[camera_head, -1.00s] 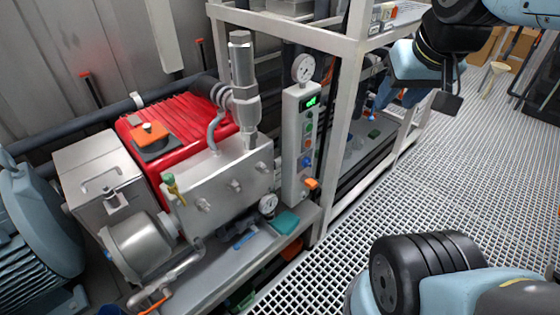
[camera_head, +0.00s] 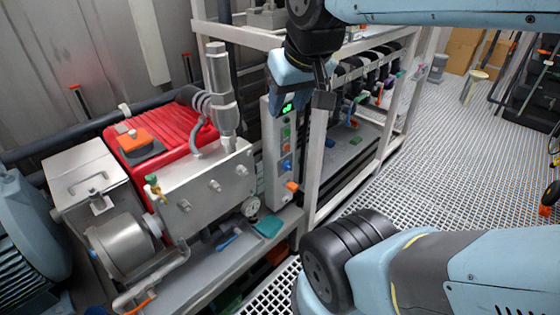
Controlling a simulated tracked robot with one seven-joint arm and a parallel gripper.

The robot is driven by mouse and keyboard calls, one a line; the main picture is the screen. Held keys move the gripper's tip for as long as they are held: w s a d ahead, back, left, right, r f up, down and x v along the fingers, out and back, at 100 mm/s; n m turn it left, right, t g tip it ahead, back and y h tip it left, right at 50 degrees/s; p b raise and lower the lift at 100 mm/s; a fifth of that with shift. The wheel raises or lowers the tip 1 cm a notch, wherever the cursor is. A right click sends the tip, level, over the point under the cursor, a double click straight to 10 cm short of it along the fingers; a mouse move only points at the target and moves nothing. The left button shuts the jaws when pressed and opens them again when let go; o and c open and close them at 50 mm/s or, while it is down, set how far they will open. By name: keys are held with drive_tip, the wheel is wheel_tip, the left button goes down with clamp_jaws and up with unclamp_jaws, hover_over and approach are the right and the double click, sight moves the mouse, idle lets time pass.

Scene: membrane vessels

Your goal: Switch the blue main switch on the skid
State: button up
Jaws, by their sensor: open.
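The blue main switch (camera_head: 286,166) is on the front of the narrow grey control box (camera_head: 271,150), low in its column of controls. A lit green display (camera_head: 287,107) is near the top of the box, with coloured buttons below it. My gripper (camera_head: 279,108) hangs in front of and above the top of the box, over the display and apart from the blue switch. It is open, with nothing seen in it. Its fingertips are hard to make out, and the switch's exact position is too small to tell.
A pale frame post (camera_head: 316,165) stands just right of the box, with a rack behind. An orange knob (camera_head: 292,186) sticks out below the switch. The red pump (camera_head: 172,135) and steel block (camera_head: 200,185) fill the left. Grating floor (camera_head: 450,140) is open at right.

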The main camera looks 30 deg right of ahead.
drive_tip(key=o, duration=0.3)
drive_tip(key=shift+w+f, duration=0.15)
drive_tip(key=shift+w, duration=0.05)
drive_tip(key=shift+o, duration=1.4)
drive_tip(key=shift+w+a+f+m+g+y, duration=0.3)
drive_tip(key=shift+w+a+f+g, duration=0.4)
drive_tip(key=shift+w+f, duration=0.1)
drive_tip(key=w+d+f+m+g+y, duration=0.1)
drive_tip(key=w+d+f+m+y, duration=0.1)
drive_tip(key=w+f+m+y, duration=0.3)
drive_tip(key=w+d+f+g+y, duration=0.1)
drive_tip(key=w+d+f+y, duration=0.1)
drive_tip(key=w+f, duration=0.5)
drive_tip(key=w+d+f+m+y, duration=0.25)
drive_tip(key=w+f+y, duration=0.2)
drive_tip(key=f, duration=0.25)
drive_tip(key=m+t+h, duration=0.6)
drive_tip(key=m+t, duration=0.9)
drive_tip(key=m, duration=0.3)
approach(290, 167)
drive_tip(key=x, duration=0.9)
drive_tip(key=shift+w+a, duration=0.15)
drive_tip(key=shift+w, duration=0.15)
